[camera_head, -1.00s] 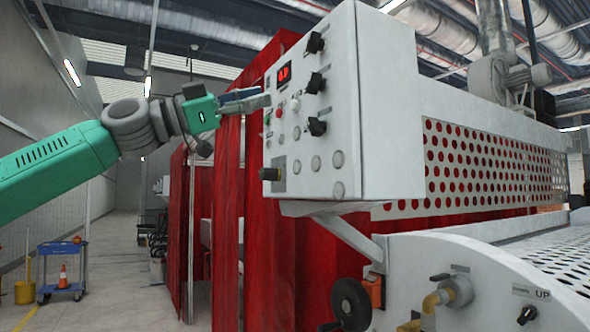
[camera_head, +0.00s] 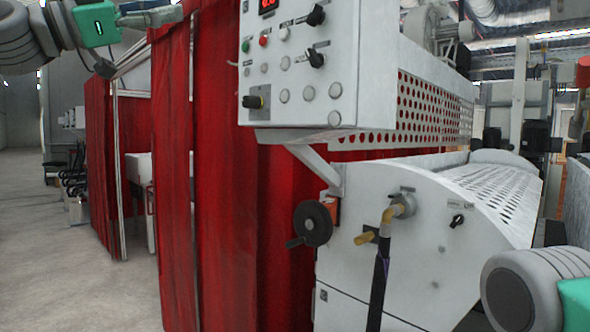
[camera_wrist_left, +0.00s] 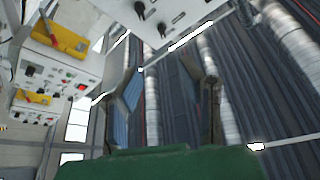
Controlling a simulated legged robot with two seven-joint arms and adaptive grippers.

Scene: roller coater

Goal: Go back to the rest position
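My left gripper (camera_head: 150,17) is at the top left of the head view, in front of the top of the red curtain and left of the control box (camera_head: 375,70). It is apart from the box's knobs and buttons. In the left wrist view its two fingers (camera_wrist_left: 168,85) stand apart with nothing between them, so it is open and empty, facing the ceiling pipes. Part of my right arm shows at the lower right of the head view; its gripper is out of frame.
Red curtains (camera_head: 175,150) hang left of the machine. A handwheel (camera_head: 312,223) and a yellow pipe fitting with a black hose (camera_head: 381,280) stick out of the machine's white front (camera_head: 430,260). The floor (camera_head: 80,270) at left is open.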

